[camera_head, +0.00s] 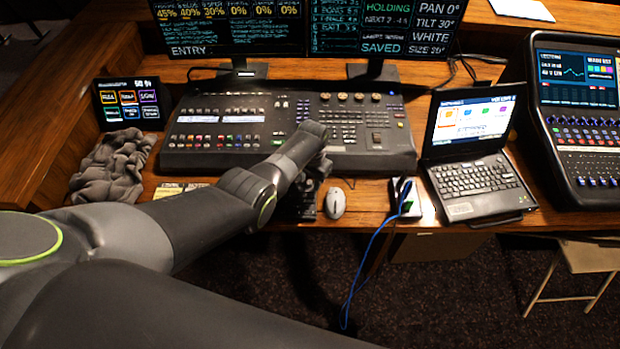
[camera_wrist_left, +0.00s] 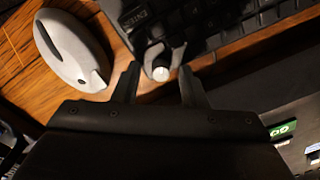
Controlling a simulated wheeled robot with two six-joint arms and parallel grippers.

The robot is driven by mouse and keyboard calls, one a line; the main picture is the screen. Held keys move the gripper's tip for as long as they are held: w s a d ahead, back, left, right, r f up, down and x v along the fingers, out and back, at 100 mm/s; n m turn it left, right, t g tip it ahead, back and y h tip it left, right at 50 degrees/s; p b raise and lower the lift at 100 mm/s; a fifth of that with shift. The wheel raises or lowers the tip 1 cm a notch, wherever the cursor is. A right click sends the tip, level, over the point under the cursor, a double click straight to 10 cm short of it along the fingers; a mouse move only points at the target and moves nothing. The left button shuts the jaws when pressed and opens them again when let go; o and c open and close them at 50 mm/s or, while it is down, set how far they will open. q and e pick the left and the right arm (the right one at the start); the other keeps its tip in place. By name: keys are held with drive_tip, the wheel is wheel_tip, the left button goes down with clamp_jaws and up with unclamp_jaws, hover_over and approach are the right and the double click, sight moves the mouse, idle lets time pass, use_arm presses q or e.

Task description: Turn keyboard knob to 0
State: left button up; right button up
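The keyboard (camera_wrist_left: 235,28) is dark with black keys and fills the top right of the left wrist view. In the head view it is largely hidden under my left arm. A small knob (camera_wrist_left: 159,62) with a pale, bright end sits at the keyboard's edge. My left gripper (camera_wrist_left: 158,72) is open, with one finger on each side of the knob and what looks like a gap on both sides. The knob's setting cannot be read. In the head view my left gripper (camera_head: 307,193) is a dark shape left of the mouse. My right gripper is not in view.
A white mouse (camera_head: 335,202) lies close beside the gripper; it also shows in the left wrist view (camera_wrist_left: 72,50). A large mixing console (camera_head: 290,130) stands behind. A laptop (camera_head: 475,150), a blue cable (camera_head: 367,260) and a second console (camera_head: 583,130) are to the right.

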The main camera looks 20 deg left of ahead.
sight(311, 182)
use_arm(q)
drive_tip(key=shift+r, duration=0.1)
drive_tip(key=shift+r, duration=0.3)
wheel_tip(311, 182, up, 6)
drive_tip(key=shift+d+f+p, duration=0.15)
drive_tip(key=shift+p, duration=0.8)
wheel_tip(311, 182, up, 11)
drive_tip(key=b, duration=0.1)
drive_tip(key=shift+d, duration=0.2)
drive_tip(key=shift+s, duration=0.1)
drive_tip(key=shift+f, duration=0.1)
